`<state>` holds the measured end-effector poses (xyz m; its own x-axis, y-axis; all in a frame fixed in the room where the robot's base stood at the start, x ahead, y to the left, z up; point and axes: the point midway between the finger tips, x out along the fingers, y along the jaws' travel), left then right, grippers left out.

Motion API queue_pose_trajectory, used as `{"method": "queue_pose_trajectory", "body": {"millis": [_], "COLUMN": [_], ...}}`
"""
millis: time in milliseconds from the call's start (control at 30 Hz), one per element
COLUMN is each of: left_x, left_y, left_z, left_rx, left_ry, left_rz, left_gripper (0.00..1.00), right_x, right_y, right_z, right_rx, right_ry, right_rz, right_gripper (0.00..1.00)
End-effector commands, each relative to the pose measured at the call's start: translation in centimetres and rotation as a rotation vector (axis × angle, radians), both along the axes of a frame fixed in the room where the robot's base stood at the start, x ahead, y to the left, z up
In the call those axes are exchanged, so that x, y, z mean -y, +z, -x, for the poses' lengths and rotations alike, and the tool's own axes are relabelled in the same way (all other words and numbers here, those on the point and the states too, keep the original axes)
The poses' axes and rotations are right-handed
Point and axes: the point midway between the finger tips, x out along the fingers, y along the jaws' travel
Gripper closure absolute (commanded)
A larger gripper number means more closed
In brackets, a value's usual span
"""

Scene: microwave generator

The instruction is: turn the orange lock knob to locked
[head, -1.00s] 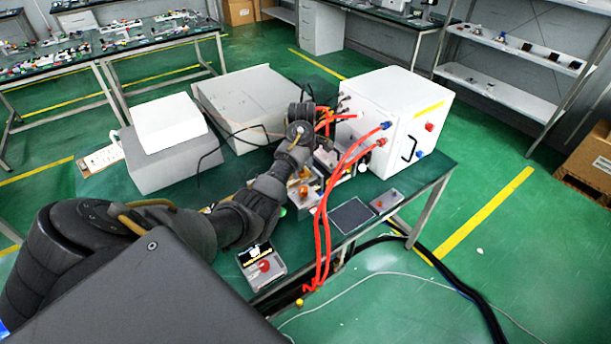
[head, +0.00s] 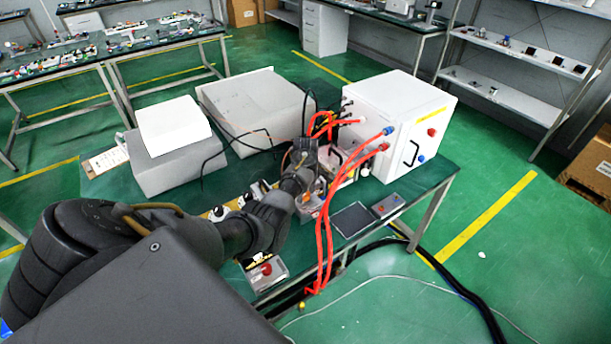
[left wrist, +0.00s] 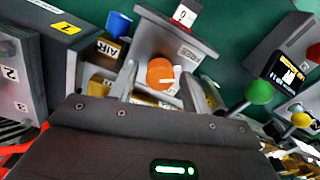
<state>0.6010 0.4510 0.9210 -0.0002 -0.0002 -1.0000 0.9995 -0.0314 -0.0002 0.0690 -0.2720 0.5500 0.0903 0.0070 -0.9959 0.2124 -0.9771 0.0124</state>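The orange lock knob (left wrist: 160,72) is a round knob with a pale line across it, on a grey block (left wrist: 175,42) in the left wrist view. A small white plate marked 0 (left wrist: 185,15) stands beyond it. My left gripper (left wrist: 157,85) is open, with one finger on each side of the knob and gaps between. In the head view my left arm reaches over the bench, and its gripper end (head: 301,178) is over the small devices; the fingers are hard to make out there. My right gripper is not in view.
A blue knob (left wrist: 118,24) and a block labelled AIR are left of the orange knob; a green knob (left wrist: 259,92) is at right. Red hoses (head: 325,225) run from the white cabinet (head: 392,125) close beside my arm. A dark flat panel (head: 353,219) lies near the bench edge.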

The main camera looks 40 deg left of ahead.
Motion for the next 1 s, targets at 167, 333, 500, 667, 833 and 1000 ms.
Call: {"method": "queue_pose_trajectory", "body": {"millis": [167, 333, 500, 667, 833, 1000], "left_x": [0.0, 0.0, 0.0, -0.1, -0.1, -0.1], "left_y": [0.0, 0.0, 0.1, 0.2, 0.2, 0.2], "left_z": [0.0, 0.0, 0.0, 0.0, 0.0, 0.0], "left_rx": [0.000, 0.000, 0.000, -0.001, -0.001, -0.001], "left_ry": [0.000, 0.000, -0.013, -0.066, -0.176, -0.329], "left_rz": [0.000, 0.000, 0.000, 0.000, 0.000, 0.000], "left_gripper": [0.76, 0.93, 0.93, 0.93, 0.93, 0.93], "right_x": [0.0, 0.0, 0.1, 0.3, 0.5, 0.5], "right_y": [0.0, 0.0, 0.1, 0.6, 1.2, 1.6], "right_z": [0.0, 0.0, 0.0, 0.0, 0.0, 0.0], "right_rx": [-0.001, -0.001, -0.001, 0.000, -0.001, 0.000], "right_ry": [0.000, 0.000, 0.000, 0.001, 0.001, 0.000], "right_rz": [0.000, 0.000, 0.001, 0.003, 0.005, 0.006], "right_gripper": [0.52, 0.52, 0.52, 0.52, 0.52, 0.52]}}
